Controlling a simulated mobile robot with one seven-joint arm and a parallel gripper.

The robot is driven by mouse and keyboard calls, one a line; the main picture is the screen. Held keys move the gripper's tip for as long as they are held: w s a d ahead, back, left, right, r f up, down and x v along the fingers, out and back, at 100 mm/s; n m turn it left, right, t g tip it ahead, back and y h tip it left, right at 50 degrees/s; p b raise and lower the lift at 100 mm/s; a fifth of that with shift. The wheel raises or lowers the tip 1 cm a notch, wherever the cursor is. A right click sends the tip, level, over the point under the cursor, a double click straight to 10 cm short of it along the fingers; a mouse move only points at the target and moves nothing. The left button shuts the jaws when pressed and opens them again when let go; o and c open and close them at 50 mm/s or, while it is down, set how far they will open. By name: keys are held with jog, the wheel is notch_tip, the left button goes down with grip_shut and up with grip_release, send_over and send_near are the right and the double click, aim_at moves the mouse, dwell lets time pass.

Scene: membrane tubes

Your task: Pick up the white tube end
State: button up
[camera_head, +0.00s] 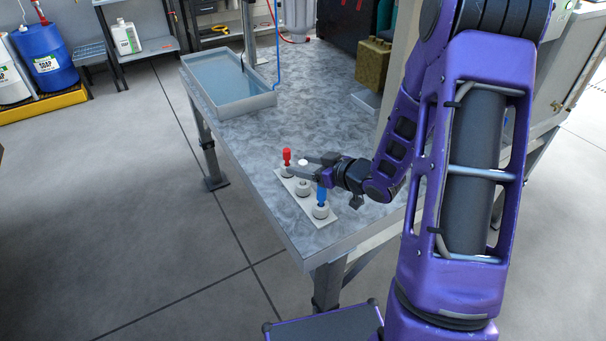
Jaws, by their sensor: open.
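Three short tube ends stand in a row on a light plate (331,207) near the table's left front edge. The white tube end (303,174) is in the middle, upright, above a round grey-white base. The red one (287,157) stands behind it and the blue one (322,193) in front. My gripper (300,167) comes in from the right, low over the row, with its jaws open. Its fingers reach toward the white tube end, seemingly to either side of it. I cannot tell whether they touch it. Part of the blue tube is close to the gripper body.
A grey tray of water (225,70) stands at the back left of the table (240,135). A yellowish block (373,63) stands at the back. The tabletop left of the row is clear.

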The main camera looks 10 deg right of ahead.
jog(key=shift+w+a+f, duration=0.15)
jog(key=shift+w+a, duration=0.05)
jog(key=shift+w, duration=0.1)
grip_shut()
